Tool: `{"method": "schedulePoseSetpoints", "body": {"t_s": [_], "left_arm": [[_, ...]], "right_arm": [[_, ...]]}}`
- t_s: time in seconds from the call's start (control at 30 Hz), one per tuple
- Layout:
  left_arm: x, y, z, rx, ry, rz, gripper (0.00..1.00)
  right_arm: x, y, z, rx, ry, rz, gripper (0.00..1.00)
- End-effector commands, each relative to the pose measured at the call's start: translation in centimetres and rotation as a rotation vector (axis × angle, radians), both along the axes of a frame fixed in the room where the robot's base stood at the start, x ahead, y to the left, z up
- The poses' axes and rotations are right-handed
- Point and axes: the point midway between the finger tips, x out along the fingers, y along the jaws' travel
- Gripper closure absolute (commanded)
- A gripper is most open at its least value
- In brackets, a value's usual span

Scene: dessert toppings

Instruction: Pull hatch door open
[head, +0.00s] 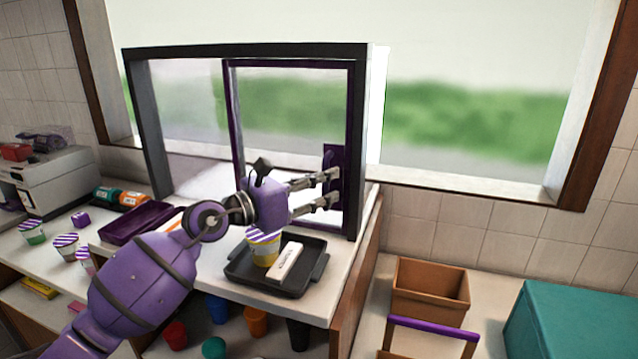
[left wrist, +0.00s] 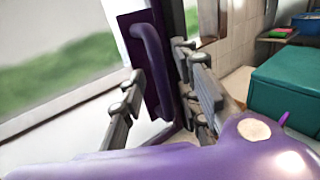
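The hatch door is a purple-framed clear panel (head: 229,110) in the right part of a dark hatch frame (head: 245,50). Its purple handle (head: 328,158) stands near the panel's right edge. In the left wrist view the upright handle (left wrist: 148,62) shows between the finger lines. My left gripper (head: 318,190) is open, with its two fingers apart and pointing at the handle. In the left wrist view the fingers (left wrist: 158,95) lie to either side of the handle's lower part. I cannot tell whether they touch it. My right gripper is not in view.
A black tray (head: 240,280) with a yellow cup (head: 263,250) and a white item (head: 287,262) stands below my left gripper. A purple tray (head: 120,228) and striped-lid cups (head: 66,248) are at left. A brown box (head: 430,300) and a teal box (head: 575,325) stand at right.

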Motion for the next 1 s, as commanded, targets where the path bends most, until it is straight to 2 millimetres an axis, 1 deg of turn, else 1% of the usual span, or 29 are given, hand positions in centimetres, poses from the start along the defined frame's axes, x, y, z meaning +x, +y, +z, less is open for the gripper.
{"method": "schedulePoseSetpoints", "body": {"t_s": [0.1, 0.33, 0.67, 0.77, 0.87, 1.0], "left_arm": [[0.0, 0.0, 0.0, 0.0, 0.0, 0.0, 0.7], [0.0, 0.0, 0.0, -0.001, 0.001, 0.0, 1.0], [0.0, 0.1, 0.0, -0.001, 0.001, 0.0, 1.0], [0.1, 0.4, -0.1, -0.001, 0.001, 0.001, 1.0], [0.4, 1.2, -0.3, -0.001, 0.003, 0.002, 1.0], [1.2, 3.4, -0.7, 0.0, 0.005, 0.004, 1.0]], "right_arm": [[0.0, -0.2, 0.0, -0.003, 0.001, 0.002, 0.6], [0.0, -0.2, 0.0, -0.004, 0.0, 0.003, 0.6], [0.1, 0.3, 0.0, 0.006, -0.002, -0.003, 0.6], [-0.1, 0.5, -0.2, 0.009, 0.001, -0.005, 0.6], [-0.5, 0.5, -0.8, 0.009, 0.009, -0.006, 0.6], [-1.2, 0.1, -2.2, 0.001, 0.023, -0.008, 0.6]]}}
